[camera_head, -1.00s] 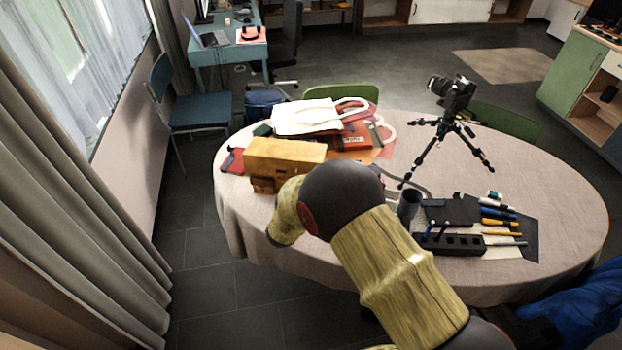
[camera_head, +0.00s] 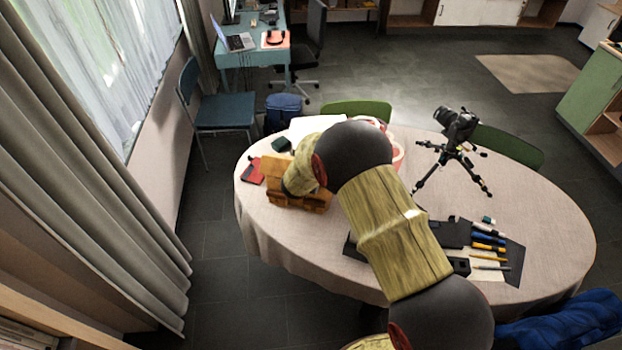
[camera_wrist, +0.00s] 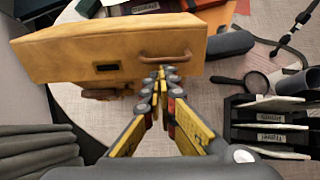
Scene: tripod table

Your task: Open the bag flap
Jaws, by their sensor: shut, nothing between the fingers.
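The tan leather bag (camera_head: 283,180) stands on the left side of the round table, its right part hidden behind my arm in the head view. In the wrist view its flap (camera_wrist: 75,55) is a broad tan panel with a dark rectangular slot and a brown loop handle (camera_wrist: 165,57). A small part of the bag shows below the flap's edge. My gripper (camera_wrist: 163,75) is shut and empty, its fingertips at the flap's lower edge just below the handle. I cannot tell whether they touch it. The gripper is hidden in the head view.
The cloth-covered table (camera_head: 545,225) holds a camera on a tripod (camera_head: 455,150) at the back right and several pens (camera_head: 488,240) on a dark mat. A black organizer (camera_wrist: 265,125) and a magnifying glass (camera_wrist: 255,83) lie right of my gripper. A red item (camera_head: 252,172) lies left of the bag.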

